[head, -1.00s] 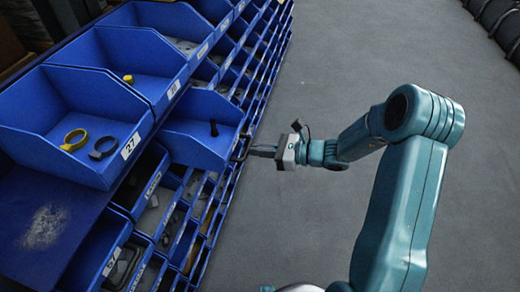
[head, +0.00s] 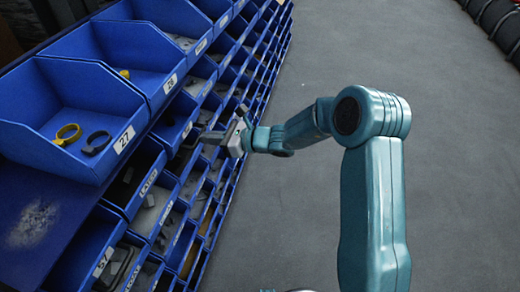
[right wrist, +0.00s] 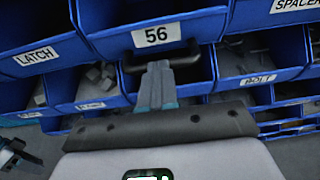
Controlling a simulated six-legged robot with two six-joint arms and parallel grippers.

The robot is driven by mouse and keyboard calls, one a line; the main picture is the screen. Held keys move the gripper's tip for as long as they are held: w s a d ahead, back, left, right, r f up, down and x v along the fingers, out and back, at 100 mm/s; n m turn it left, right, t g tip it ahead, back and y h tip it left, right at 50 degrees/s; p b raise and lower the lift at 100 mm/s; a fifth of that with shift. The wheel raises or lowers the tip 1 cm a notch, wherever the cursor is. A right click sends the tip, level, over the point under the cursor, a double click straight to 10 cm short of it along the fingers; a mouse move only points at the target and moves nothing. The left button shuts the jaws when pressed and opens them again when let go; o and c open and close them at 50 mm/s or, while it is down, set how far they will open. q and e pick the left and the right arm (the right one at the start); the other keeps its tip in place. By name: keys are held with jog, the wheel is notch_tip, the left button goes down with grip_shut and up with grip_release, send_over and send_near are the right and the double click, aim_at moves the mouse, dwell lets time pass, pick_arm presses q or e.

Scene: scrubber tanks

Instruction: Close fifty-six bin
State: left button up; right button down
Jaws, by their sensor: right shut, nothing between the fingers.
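The fifty-six bin is blue; in the right wrist view its front (right wrist: 195,28) carries a white "56" label and a dark handle below it. In the head view the bin (head: 179,129) sits in the rack, its front about level with its neighbours and partly hidden by my right gripper. My right gripper (head: 205,136) is shut and empty. Its fingertips also show in the right wrist view (right wrist: 157,70), at the handle just below the label; I cannot tell whether they touch. My left gripper is not in view.
Bin 27 (head: 75,148), holding a yellow and a dark ring, stands out from the rack at left. Bin 28 (head: 155,84) is beyond it. LATCH (right wrist: 38,62) and BOLT (right wrist: 262,77) bins flank below. Grey floor (head: 300,50) right of the rack is clear.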

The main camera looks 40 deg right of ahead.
jog(key=shift+w+a+r, duration=0.15)
jog(key=shift+w+a, duration=0.3)
jog(key=shift+w, duration=0.05)
jog(key=shift+r, duration=0.1)
jog(key=shift+d, duration=0.1)
